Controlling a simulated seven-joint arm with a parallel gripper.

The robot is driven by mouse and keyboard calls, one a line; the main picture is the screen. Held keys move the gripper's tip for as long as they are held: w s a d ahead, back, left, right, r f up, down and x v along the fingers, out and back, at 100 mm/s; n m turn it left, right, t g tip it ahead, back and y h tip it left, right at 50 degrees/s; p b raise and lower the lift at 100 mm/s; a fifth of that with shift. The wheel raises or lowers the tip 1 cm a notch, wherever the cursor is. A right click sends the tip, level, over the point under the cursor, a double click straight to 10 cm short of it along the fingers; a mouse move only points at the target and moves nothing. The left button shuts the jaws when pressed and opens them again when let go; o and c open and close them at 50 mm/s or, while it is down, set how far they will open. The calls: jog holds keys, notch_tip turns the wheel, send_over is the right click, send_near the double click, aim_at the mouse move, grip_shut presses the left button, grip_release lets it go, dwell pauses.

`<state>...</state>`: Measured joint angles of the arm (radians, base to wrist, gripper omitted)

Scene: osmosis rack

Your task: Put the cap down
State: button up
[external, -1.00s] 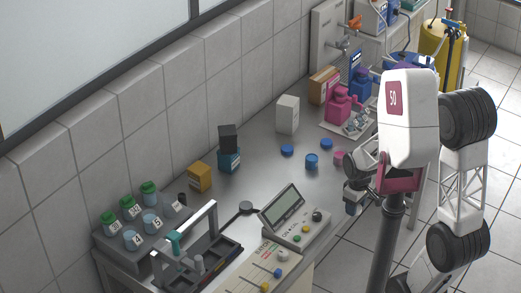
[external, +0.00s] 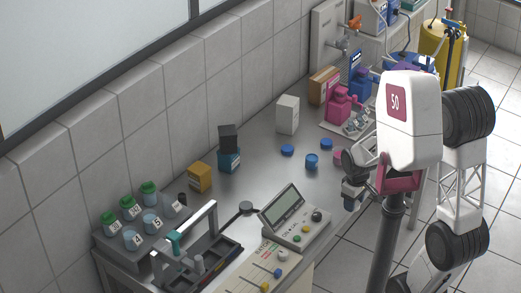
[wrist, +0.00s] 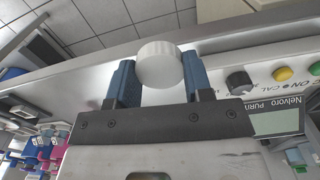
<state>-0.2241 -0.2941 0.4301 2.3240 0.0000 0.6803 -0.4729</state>
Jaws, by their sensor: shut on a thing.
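A round white cap (wrist: 160,62) is between the two blue fingers of my gripper (wrist: 161,82) in the wrist view. My gripper is shut on it and holds it near the fingertips. In the external view my gripper (external: 349,200) is at the right front edge of the metal bench (external: 262,178), beside the grey meter. The held cap cannot be made out in that view.
A grey meter (external: 297,222) with a screen and knobs stands near the bench front. A rack (external: 107,237) with green-lidded bottles is at the lower left. A black block on a blue one (external: 229,160), a yellow box (external: 199,177) and a white box (external: 288,114) stand along the wall.

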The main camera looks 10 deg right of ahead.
jog(key=w+a+r, duration=0.2)
jog(key=w+r, duration=0.2)
jog(key=w, duration=0.8)
jog(key=w+a+r+m, duration=0.1)
jog(key=w+a+r, duration=0.2)
jog(key=w, duration=1)
jog(key=w+a+r, duration=0.3)
jog(key=w+r, duration=0.3)
jog(key=w, duration=0.7)
jog(key=shift+m, duration=0.3)
jog(key=shift+a, duration=0.1)
jog(key=shift+w, duration=0.15)
send_over(287, 102)
jog(key=shift+f, duration=0.7)
jog(key=shift+f, duration=1.75)
jog(key=shift+f, duration=0.2)
